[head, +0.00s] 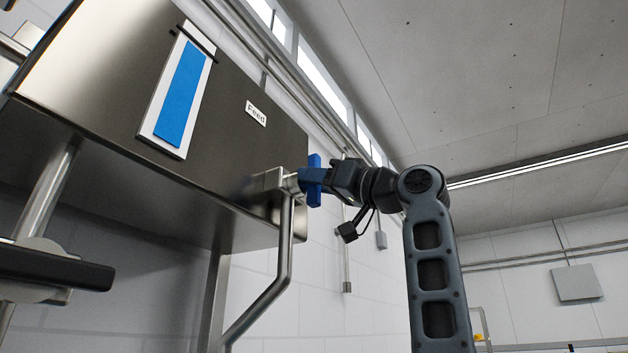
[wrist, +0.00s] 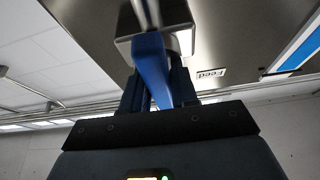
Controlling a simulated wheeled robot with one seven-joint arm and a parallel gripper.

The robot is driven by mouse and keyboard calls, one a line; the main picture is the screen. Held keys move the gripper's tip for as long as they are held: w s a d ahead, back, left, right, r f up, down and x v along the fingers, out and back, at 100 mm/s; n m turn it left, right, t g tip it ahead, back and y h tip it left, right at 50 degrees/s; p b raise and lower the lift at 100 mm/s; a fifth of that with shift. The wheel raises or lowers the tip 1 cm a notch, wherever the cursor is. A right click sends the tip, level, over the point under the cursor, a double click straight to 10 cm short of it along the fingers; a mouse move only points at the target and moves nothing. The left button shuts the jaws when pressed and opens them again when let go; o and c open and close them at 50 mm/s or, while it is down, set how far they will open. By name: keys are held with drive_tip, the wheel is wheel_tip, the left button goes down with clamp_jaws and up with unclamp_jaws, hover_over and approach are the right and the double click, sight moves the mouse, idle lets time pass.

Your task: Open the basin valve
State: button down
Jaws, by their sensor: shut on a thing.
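The basin valve has a blue handle (head: 314,181) on a metal body (head: 272,181) at the lower right corner of the steel basin (head: 110,130). My gripper (head: 322,182) reaches it from the right in the head view and is shut on the blue handle. In the wrist view, the blue handle (wrist: 152,66) runs down from the valve body (wrist: 155,45) at a slant between the two dark fingers of my gripper (wrist: 158,90). The fingertips are partly hidden behind the handle.
A bent steel pipe (head: 287,245) runs down from the valve. A blue level strip (head: 182,95) and a "Feed" label (head: 256,113) are on the basin front. A black bar (head: 50,268) stands at the lower left. The space right of the basin looks open.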

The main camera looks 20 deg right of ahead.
drive_tip(key=shift+f+n, duration=0.1)
drive_tip(key=shift+n, duration=0.2)
drive_tip(key=c, duration=1)
unclamp_jaws()
drive_tip(key=shift+o, duration=0.2)
drive_tip(key=b+v, duration=0.2)
drive_tip(key=v, duration=0.5)
drive_tip(key=shift+s+d, duration=0.25)
drive_tip(key=shift+s, duration=0.05)
drive_tip(key=shift+f, duration=0.1)
